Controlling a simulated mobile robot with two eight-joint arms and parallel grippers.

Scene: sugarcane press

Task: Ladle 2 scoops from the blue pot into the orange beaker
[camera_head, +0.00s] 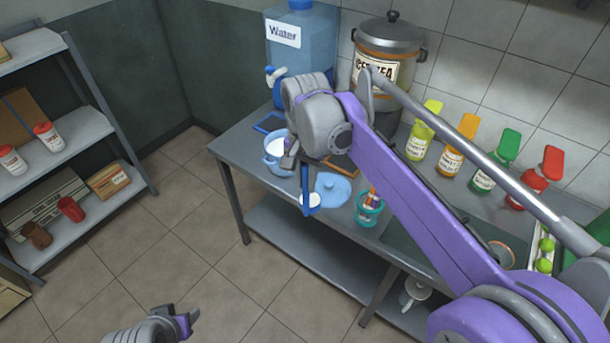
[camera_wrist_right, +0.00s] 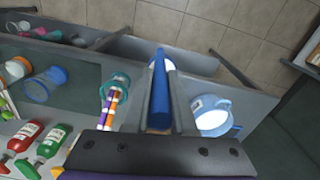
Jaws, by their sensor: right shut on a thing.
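The blue pot (camera_head: 275,161) stands on the table with white liquid inside; it also shows in the right wrist view (camera_wrist_right: 214,122). My right gripper (camera_head: 296,158) is shut on the blue handle of a ladle (camera_head: 306,190), whose bowl hangs low and shows white. The bowl is beside the pot, near the table's front edge. The handle runs between the fingers in the right wrist view (camera_wrist_right: 159,90).
A blue lid (camera_head: 331,187) lies right of the ladle. A water jug (camera_head: 305,45), a metal tea urn (camera_head: 388,60) and several colored bottles (camera_head: 452,150) line the back. A shelf (camera_head: 70,150) stands left across open floor.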

